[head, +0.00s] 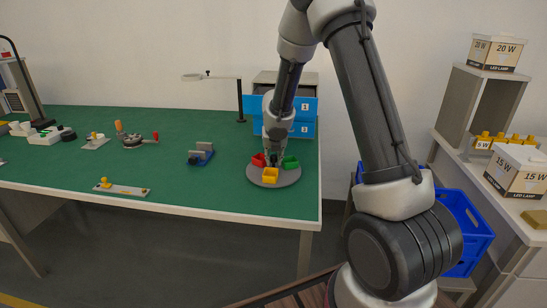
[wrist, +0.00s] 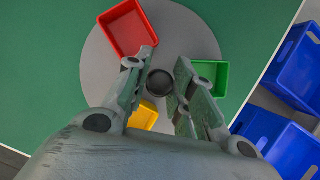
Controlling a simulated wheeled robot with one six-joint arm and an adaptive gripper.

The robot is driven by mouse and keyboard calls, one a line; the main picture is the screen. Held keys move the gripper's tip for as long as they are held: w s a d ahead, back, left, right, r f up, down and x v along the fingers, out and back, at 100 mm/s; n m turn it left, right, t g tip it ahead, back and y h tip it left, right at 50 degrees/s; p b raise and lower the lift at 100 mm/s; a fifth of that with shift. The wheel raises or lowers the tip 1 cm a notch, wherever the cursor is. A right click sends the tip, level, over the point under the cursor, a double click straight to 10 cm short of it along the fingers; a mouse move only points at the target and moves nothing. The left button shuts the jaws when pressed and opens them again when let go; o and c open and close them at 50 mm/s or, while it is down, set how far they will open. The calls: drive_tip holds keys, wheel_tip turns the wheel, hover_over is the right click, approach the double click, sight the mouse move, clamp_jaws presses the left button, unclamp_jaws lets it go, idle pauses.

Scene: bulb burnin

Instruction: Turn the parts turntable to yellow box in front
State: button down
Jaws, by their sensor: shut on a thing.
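The grey round turntable (head: 288,182) stands near the right end of the green bench and carries three small open boxes. The yellow box (head: 270,176) is at the front, on the side nearest me. The red box (head: 258,160) is at the back left and the green box (head: 291,162) is on the right. My gripper (head: 273,157) is over the turntable's middle. In the wrist view, my gripper (wrist: 162,70) has its fingers on either side of the dark centre knob (wrist: 160,84), closed on it. The yellow box (wrist: 145,115) is partly hidden behind a finger there.
Blue drawers marked with numbers (head: 303,107) stand behind the turntable. A blue and grey fixture (head: 201,154) sits to its left. Blue crates (head: 466,225) are beyond the bench's right edge.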

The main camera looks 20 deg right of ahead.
drive_tip(key=shift+w, duration=0.1)
idle(0.4)
drive_tip(key=c, duration=1.5)
unclamp_jaws()
drive_tip(key=shift+r, duration=0.15)
drive_tip(key=v, duration=1.1)
drive_tip(key=shift+s+r, duration=0.3)
